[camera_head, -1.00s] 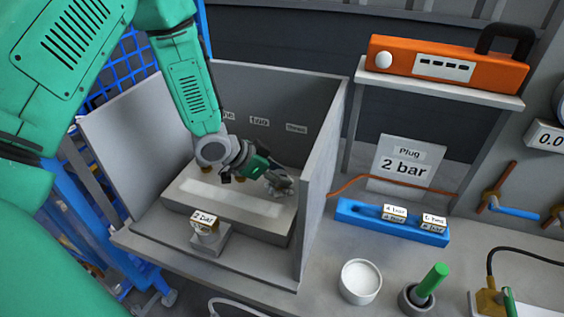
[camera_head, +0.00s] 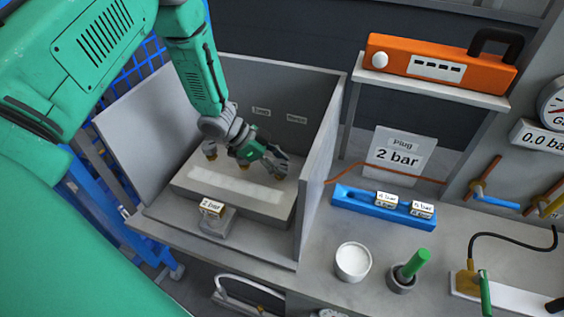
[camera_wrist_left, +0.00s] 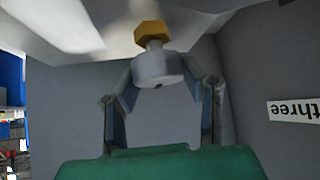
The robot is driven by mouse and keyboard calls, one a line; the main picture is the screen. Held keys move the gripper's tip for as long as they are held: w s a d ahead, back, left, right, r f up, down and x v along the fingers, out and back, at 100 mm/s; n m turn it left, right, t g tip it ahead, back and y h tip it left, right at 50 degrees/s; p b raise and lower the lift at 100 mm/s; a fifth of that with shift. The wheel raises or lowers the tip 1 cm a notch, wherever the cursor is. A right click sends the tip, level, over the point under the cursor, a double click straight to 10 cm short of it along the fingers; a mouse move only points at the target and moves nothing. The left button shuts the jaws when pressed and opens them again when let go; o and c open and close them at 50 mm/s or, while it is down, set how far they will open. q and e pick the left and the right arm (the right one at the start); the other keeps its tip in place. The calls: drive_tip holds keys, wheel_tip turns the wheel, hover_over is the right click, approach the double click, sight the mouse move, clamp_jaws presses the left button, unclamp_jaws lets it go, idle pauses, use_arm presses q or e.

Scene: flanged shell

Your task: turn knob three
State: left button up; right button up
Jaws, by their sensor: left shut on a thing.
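My left gripper (camera_head: 279,163) is inside the grey open-topped enclosure, over the right end of a pale block (camera_head: 235,191). It is shut on knob three, a grey round body with a brass hexagonal end, which shows between the fingers in the left wrist view (camera_wrist_left: 157,68). In the head view the fingers hide most of that knob. The "three" label (camera_head: 297,119) is on the back wall near it, and it also shows at the right of the wrist view (camera_wrist_left: 293,110). Another knob (camera_head: 210,150) is at the block's left end. My right gripper is not in view.
Enclosure walls stand close behind and to the right (camera_head: 315,165) of the gripper. A brass piece marked "2 bar" (camera_head: 211,208) sits on a small stand in front. Outside are a blue tray (camera_head: 350,206), a white cup (camera_head: 352,262) and a green-handled tool (camera_head: 412,265).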

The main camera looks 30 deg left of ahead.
use_arm(q)
drive_tip(key=shift+a+f, duration=0.1)
drive_tip(key=o, duration=1.2)
drive_tip(key=shift+c, duration=0.2)
drive_tip(key=shift+a, duration=0.1)
drive_tip(key=shift+a, duration=0.15)
drive_tip(key=v, duration=1.1)
drive_tip(key=shift+a+r, duration=0.25)
drive_tip(key=shift+a, duration=0.05)
drive_tip(key=shift+s+d, duration=0.1)
